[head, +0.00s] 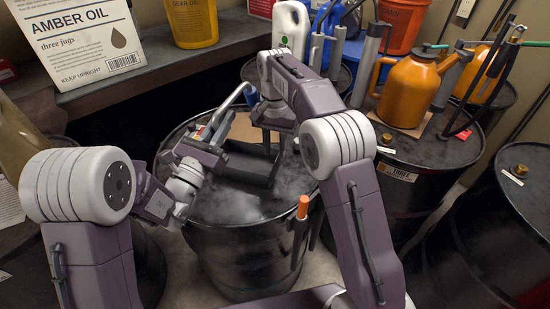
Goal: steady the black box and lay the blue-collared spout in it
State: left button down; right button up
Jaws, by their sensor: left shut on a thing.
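The black box (246,170) sits open on top of the middle black drum (243,215). The spout (236,94) is a bent silver tube with a blue collar (252,96) at its upper end. My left gripper (218,134) is at the left of the box and is shut on the spout's lower part, which the jaws mostly hide. The spout tilts up and right, above the box's far left side. My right gripper (272,140) points down at the box's far right side, its fingers apart. I cannot tell whether it touches the box.
An orange oil can (407,92) stands on the drum at the right. A white jug (290,30) and several grey tubes stand behind my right arm. A shelf (170,65) with an amber oil carton (85,42) runs along the back left. An orange-tipped tool (302,208) hangs at the middle drum's front right.

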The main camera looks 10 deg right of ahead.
aim_at(275, 174)
notch_tip(275, 174, down, 9)
jog(key=shift+r, duration=0.2)
grip_shut()
dwell(1.4)
